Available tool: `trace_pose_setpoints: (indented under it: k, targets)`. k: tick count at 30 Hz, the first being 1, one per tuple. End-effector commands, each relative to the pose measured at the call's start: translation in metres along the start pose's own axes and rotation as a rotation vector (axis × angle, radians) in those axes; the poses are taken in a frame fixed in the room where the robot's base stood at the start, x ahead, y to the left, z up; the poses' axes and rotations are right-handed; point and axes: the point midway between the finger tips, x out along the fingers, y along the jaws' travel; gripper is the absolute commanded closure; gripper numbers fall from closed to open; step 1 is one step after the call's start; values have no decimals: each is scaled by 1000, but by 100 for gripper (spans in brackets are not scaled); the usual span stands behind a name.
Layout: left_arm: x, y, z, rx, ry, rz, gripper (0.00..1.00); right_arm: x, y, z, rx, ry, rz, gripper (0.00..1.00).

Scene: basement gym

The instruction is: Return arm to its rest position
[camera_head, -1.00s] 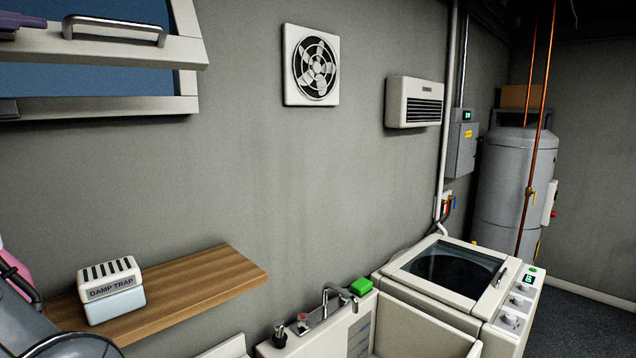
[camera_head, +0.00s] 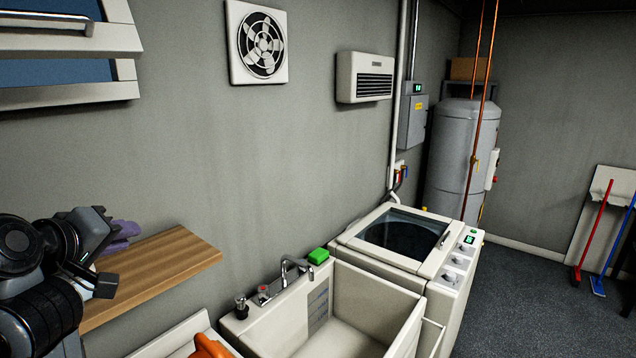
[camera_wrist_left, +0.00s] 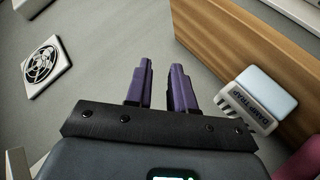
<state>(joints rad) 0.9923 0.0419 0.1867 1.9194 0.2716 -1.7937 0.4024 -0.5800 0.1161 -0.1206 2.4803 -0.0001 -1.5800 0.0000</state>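My left arm (camera_head: 40,262) comes in at the left of the head view. My left gripper (camera_head: 122,232) has purple fingers and is beside the wooden shelf (camera_head: 165,262). In the left wrist view the fingers of the gripper (camera_wrist_left: 162,66) stand apart, with nothing between them. The shelf (camera_wrist_left: 245,60) lies to their right there. The white and pale blue damp trap (camera_wrist_left: 265,92) sits at the shelf, apart from the fingers. In the head view the damp trap does not show. My right gripper is not in view.
A hinged window (camera_head: 70,97) is above the arm. A wall fan (camera_head: 258,42) and a heater (camera_head: 364,77) are on the wall. A sink (camera_head: 375,295) with a tap and a washing machine (camera_head: 440,262) stand below. An orange thing (camera_head: 208,345) shows at the bottom edge.

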Motion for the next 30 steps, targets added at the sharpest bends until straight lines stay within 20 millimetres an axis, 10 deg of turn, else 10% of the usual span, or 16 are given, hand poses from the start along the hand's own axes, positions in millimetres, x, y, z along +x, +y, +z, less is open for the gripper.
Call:
trace_pose_setpoints:
  k: [6, 13, 24, 30]
  targets:
    - [42, -78, 96, 223, -107, -160, 77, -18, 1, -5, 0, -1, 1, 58]
    - [44, -158, 202, 460, -263, -267, 77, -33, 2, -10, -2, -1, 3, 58]
    - [-33, -262, 360, 791, -585, -312, 77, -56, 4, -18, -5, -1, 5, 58]
    - [-85, -291, 413, 895, -728, -288, 77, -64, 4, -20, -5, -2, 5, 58]
